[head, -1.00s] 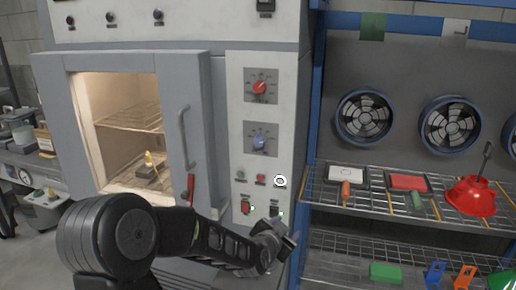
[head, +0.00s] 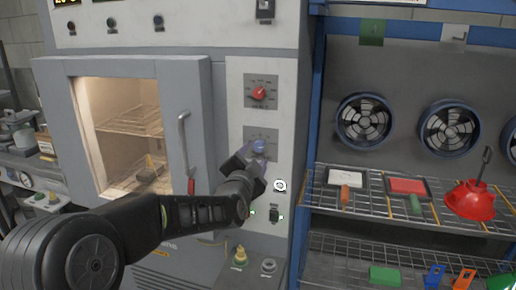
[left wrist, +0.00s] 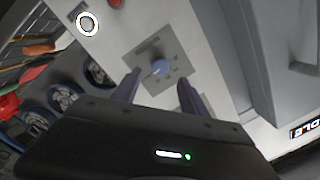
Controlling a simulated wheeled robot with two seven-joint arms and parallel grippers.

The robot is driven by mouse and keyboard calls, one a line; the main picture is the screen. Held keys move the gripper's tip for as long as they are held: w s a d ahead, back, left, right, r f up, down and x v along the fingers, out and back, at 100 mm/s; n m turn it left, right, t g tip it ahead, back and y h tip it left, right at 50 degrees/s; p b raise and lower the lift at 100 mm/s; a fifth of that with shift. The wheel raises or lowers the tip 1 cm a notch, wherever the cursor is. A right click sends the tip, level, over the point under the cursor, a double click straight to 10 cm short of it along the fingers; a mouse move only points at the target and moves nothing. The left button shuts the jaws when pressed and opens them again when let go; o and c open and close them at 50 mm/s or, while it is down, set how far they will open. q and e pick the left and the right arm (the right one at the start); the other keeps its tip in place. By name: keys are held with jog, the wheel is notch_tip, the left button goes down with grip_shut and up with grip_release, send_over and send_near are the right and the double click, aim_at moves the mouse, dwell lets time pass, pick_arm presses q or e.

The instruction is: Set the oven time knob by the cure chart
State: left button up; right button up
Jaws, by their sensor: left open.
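The oven (head: 190,85) has a control panel with a red knob (head: 259,93) above a blue knob (head: 259,146), each on a grey dial plate. My left gripper (head: 254,160) is at the blue knob and partly covers its dial plate. In the left wrist view the blue knob (left wrist: 160,68) lies ahead between the two open fingers (left wrist: 158,88), with its dial plate around it. The fingers look apart from the knob. I cannot read the dial marks. No cure chart can be made out. My right gripper is not in view.
The oven door (head: 190,130) with its vertical handle is left of the panel. Buttons and a switch (head: 274,213) sit below the knobs.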

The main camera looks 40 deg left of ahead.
aim_at(259, 147)
pick_arm(q)
jog(key=p+x, duration=0.1)
jog(key=x, duration=0.4)
jog(key=shift+w+a, duration=0.15)
jog(key=shift+w, duration=0.1)
grip_shut()
dwell(0.4)
